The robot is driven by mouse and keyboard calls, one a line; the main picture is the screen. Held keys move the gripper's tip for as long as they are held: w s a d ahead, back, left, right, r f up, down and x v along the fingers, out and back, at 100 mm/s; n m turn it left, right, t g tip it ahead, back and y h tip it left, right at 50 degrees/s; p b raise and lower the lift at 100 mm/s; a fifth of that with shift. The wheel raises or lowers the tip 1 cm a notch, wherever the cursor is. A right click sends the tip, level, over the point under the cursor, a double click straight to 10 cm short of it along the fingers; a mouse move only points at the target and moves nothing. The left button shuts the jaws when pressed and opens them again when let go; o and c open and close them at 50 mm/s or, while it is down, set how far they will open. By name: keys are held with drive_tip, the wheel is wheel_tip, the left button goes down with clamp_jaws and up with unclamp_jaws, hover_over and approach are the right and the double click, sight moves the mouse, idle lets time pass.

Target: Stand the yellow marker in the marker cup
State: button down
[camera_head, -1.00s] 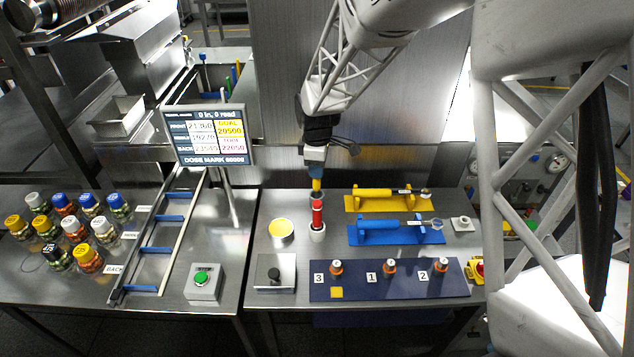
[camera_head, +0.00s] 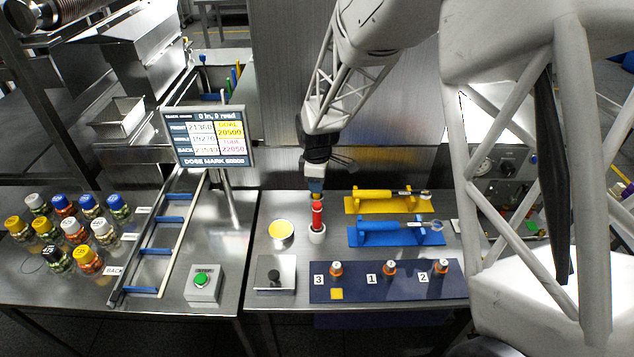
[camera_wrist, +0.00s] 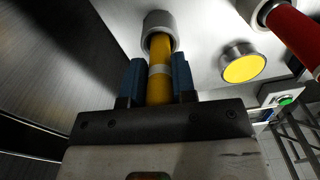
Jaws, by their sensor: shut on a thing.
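In the wrist view, the yellow marker (camera_wrist: 160,60) is held between the blue fingers of my gripper (camera_wrist: 157,78). Its far end is inside the rim of a pale grey cup (camera_wrist: 158,22); I cannot tell how deep it sits. In the head view, my gripper (camera_head: 315,186) points down just behind and above a red marker (camera_head: 317,214). The red marker stands in a white cup (camera_head: 317,236) and hides the yellow marker and its cup there. The red marker also shows at the right of the wrist view (camera_wrist: 297,38).
A yellow-topped round tin (camera_head: 281,230) stands left of the red marker. Yellow (camera_head: 385,202) and blue (camera_head: 400,236) tool rests lie to the right. A dark numbered board (camera_head: 390,284) lies in front. A display screen (camera_head: 208,137) stands at the left.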

drive_tip(key=shift+f, duration=0.2)
drive_tip(key=c, duration=0.9)
unclamp_jaws()
drive_tip(key=shift+s+a+r, duration=0.1)
drive_tip(key=shift+a+r, duration=0.05)
drive_tip(key=shift+r, duration=3.75)
